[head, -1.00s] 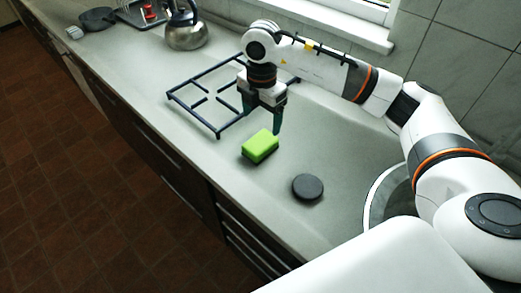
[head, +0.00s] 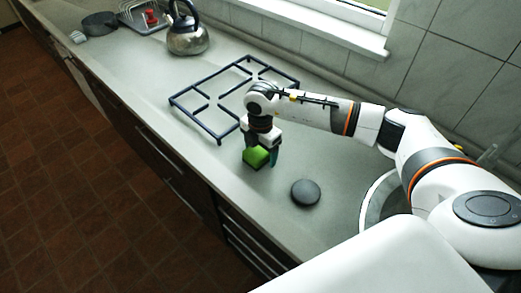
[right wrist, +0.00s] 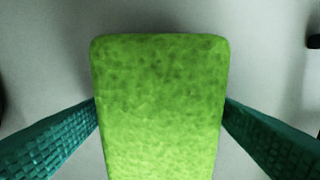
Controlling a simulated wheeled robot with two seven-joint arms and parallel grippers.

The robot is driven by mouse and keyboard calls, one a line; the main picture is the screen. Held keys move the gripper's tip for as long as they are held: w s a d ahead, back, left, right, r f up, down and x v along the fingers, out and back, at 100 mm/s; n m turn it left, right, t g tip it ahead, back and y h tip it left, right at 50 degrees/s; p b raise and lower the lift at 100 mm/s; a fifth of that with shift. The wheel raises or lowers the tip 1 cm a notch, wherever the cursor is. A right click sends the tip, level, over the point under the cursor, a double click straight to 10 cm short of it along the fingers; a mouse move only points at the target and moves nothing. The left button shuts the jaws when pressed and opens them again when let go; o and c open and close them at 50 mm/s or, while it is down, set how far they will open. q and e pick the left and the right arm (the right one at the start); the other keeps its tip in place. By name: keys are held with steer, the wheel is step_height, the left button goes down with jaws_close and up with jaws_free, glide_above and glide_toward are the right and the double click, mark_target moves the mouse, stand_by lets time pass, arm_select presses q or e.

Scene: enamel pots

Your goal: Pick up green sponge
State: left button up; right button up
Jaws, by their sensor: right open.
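The green sponge (head: 256,157) lies on the counter in the head view, just in front of the dark stove grate. My right gripper (head: 262,160) is directly over it, pointing down, with its fingers on either side. In the right wrist view the sponge (right wrist: 160,105) fills the middle, between the two teal ribbed fingers. The fingers are open, close to its left and right sides; I cannot tell whether they touch it. The gripper hides part of the sponge's top in the head view. My left gripper is not in view.
A dark round disc (head: 305,192) lies on the counter right of the sponge. The stove grate (head: 205,125) is just behind. A kettle (head: 187,36), a dark pan (head: 100,23) and a dish rack (head: 141,14) stand farther back. The counter's front edge is near.

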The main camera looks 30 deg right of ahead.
mark_target(260, 148)
steer(key=c, duration=1)
step_height(260, 148, up, 10)
steer(key=shift+b, duration=1.05)
steer(key=shift+c, duration=0.3)
steer(key=o, duration=0.4)
steer(key=c, duration=0.3)
